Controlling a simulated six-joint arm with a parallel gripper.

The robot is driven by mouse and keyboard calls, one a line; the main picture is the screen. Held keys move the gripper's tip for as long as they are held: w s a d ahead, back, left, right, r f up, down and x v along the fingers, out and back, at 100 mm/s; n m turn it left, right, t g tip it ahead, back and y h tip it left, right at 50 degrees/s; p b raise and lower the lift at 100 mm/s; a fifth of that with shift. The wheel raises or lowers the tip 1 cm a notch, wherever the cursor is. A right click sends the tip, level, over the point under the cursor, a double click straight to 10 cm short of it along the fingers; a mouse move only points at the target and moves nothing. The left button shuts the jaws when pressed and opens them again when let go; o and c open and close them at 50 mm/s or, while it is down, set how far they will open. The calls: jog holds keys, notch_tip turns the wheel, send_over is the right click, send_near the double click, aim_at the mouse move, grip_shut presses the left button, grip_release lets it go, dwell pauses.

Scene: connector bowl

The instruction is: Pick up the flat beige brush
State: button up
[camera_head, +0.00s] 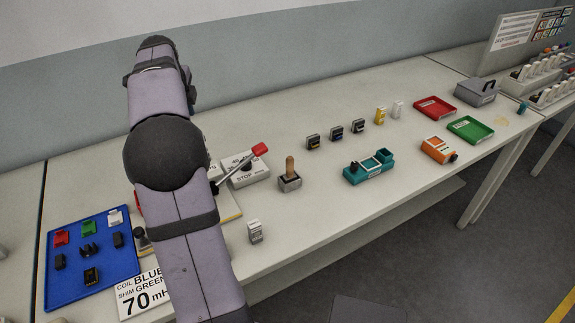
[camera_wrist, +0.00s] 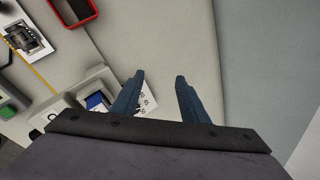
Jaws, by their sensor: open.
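I cannot make out a flat beige brush for certain in either view. In the head view, an upright tan wooden handle (camera_head: 290,167) stands in a small grey block (camera_head: 290,184) near the middle of the table; whether it belongs to a brush is unclear. My gripper (camera_wrist: 158,79) is open in the wrist view, with two blue fingers apart and nothing visible between their tips. It hangs above the pale table. In the head view my own arm hides the gripper and part of the table behind it.
A blue tray (camera_head: 70,276) with small connectors lies at the left. A box with a red-tipped lever (camera_head: 260,150) stands beside my arm. A teal device (camera_head: 366,170), an orange device (camera_head: 437,150), a red tray (camera_head: 435,107) and a green tray (camera_head: 470,129) lie to the right.

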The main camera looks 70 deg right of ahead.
jog(key=s+d+f+n+g+y+p, duration=0.1)
jog(key=s+d+f+p, duration=0.15)
jog(key=s, duration=0.55)
jog(key=s+d+f+n+g+y+p, duration=0.1)
jog(key=s+d+f+y+p, duration=0.15)
jog(key=s, duration=0.55)
jog(key=n+y+p, duration=0.1)
jog(key=n+p, duration=0.1)
jog(key=p, duration=0.2)
send_over(290, 168)
jog(key=d, duration=0.1)
jog(key=f, duration=0.2)
jog(key=shift+w+d+f+g, duration=0.1)
jog(key=shift+w+f+g, duration=0.2)
jog(key=shift+w, duration=0.1)
jog(key=shift+s+f+y, duration=0.2)
jog(key=shift+s+y, duration=0.05)
jog(key=shift+s, duration=0.1)
jog(key=shift+w+f+p, duration=0.15)
jog(key=shift+f+p, duration=1.55)
jog(key=shift+f, duration=2)
grip_shut()
